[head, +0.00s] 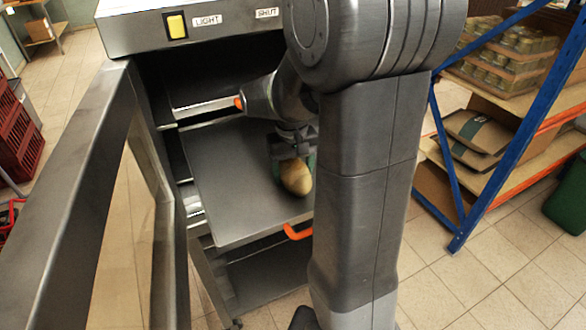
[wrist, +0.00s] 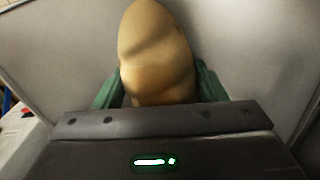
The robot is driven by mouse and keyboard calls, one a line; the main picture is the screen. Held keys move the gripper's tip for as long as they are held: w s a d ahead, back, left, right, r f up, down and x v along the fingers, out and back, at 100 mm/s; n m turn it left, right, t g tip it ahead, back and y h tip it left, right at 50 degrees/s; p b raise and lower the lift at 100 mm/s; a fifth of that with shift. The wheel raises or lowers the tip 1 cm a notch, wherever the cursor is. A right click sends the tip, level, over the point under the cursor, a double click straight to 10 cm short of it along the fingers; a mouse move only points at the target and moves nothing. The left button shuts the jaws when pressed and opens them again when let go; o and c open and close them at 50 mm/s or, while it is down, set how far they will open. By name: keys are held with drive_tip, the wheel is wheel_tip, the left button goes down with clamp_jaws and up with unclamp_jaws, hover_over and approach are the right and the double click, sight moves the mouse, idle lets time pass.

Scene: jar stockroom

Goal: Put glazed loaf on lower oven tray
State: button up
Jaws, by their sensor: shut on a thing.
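The glazed loaf (head: 296,177) is a golden-brown oval. My gripper (head: 288,165) is shut on it, over the pulled-out lower oven tray (head: 235,195), a flat grey sheet with an orange handle (head: 298,231) at its front. In the wrist view the loaf (wrist: 158,55) stands out between the green fingers of my gripper (wrist: 158,88), with grey surface behind it. Whether the loaf touches the tray I cannot tell. My arm hides the right part of the tray and oven.
The oven door (head: 130,200) stands open at the left. A panel with a yellow switch (head: 177,26) is above. Another tray edge with an orange end (head: 210,106) shows higher inside. A blue-framed rack (head: 510,110) with jars and sacks stands right.

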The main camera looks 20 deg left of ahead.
sight(292, 163)
drive_tip(key=shift+f, duration=0.15)
drive_tip(key=o, duration=1.1)
wheel_tip(292, 163, up, 12)
drive_tip(key=shift+s+a+r, duration=0.1)
drive_tip(key=shift+r, duration=0.05)
